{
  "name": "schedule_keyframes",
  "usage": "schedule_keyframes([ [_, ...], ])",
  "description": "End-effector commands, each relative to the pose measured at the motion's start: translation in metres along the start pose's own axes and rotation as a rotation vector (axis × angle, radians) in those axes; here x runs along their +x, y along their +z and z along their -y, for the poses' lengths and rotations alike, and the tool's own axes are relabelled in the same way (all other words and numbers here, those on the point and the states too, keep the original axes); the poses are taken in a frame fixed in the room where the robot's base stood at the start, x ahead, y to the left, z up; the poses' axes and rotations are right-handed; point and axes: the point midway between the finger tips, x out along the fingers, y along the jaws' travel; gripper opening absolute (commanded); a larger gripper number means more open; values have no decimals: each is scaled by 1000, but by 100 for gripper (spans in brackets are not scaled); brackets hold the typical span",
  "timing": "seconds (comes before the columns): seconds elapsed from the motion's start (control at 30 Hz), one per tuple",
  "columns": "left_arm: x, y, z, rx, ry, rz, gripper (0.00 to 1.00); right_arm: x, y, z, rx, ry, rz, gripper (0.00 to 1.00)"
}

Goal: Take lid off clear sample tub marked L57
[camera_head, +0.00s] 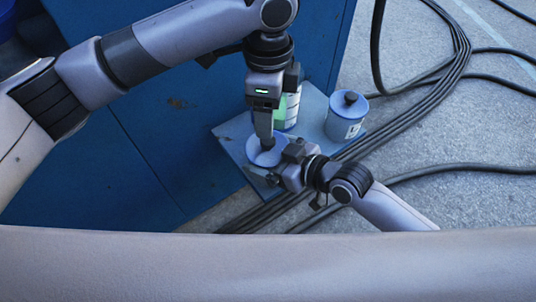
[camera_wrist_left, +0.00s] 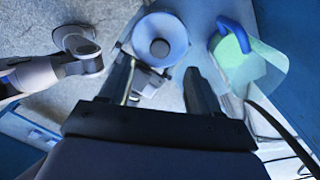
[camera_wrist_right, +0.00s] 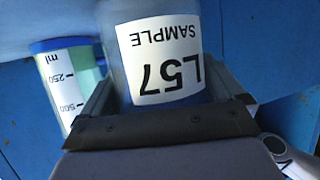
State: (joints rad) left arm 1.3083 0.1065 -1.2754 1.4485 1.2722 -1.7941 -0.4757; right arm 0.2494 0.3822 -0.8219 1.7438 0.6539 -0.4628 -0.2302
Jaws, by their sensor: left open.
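The clear sample tub (camera_wrist_right: 155,55) fills the middle of the right wrist view, its white SAMPLE L57 label upside down. My right gripper (camera_head: 272,166) has its fingers against both sides of the tub. The tub's pale blue round lid (camera_wrist_left: 152,27), with a dark knob in its centre, shows from above in the left wrist view and also in the head view (camera_head: 257,157). My left gripper (camera_head: 265,143) points down over this lid. Its fingers are open and apart, with the knob roughly between their tips. Whether they touch it I cannot tell.
A graduated container of green liquid (camera_head: 288,108) stands close behind the left gripper. A second lidded tub with a black knob (camera_head: 345,118) stands to the right on the same blue-grey plate (camera_head: 232,133). A blue cabinet (camera_head: 150,125) rises at left. Black cables (camera_head: 425,105) cross the floor.

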Motion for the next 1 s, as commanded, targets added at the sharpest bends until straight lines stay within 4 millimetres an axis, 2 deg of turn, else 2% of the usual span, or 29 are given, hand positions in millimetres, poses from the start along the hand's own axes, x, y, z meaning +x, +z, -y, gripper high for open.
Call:
schedule_keyframes([
  [0.17,-12,-1,1,105,-4,0,63,0,0,0,0,0,0,40],
  [0.4,-40,-2,0,389,-3,1,63,0,0,0,1,0,1,40],
  [0.57,-50,-3,-1,499,-2,0,63,0,0,0,1,0,1,40],
  [0.77,-34,-2,-2,524,2,0,63,0,0,0,1,0,1,40],
  [1.0,11,-2,-2,522,4,1,63,0,0,0,1,0,1,40],
])
